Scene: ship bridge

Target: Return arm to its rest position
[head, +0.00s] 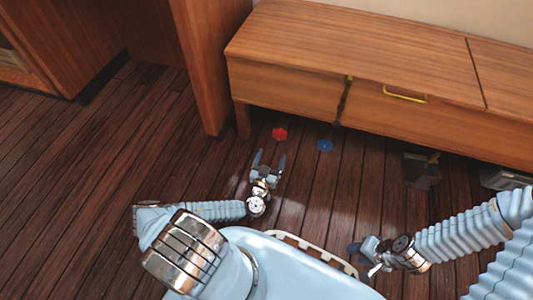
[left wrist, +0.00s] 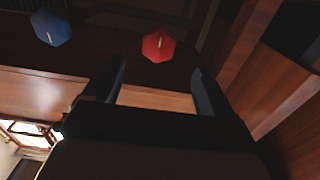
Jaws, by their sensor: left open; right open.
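My left gripper (head: 267,163) is open and empty, above the floor in front of the wooden cabinet. Its two fingers also show in the left wrist view (left wrist: 157,85), spread apart with nothing between them. My right gripper (head: 358,250) is at the lower right of the head view, near the front of my body, with nothing seen in it. A red piece (head: 280,134) is at the foot of the cabinet, beyond my left gripper and apart from it; it also shows in the left wrist view (left wrist: 158,46). A blue piece (head: 325,145) is to its right, also in the left wrist view (left wrist: 51,27).
A long wooden cabinet (head: 350,50) with a yellow handle (head: 405,94) runs along the back. A wooden panel (head: 212,60) stands left of it. A dark box (head: 423,170) is below the cabinet at the right. The plank floor (head: 90,170) at the left is clear.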

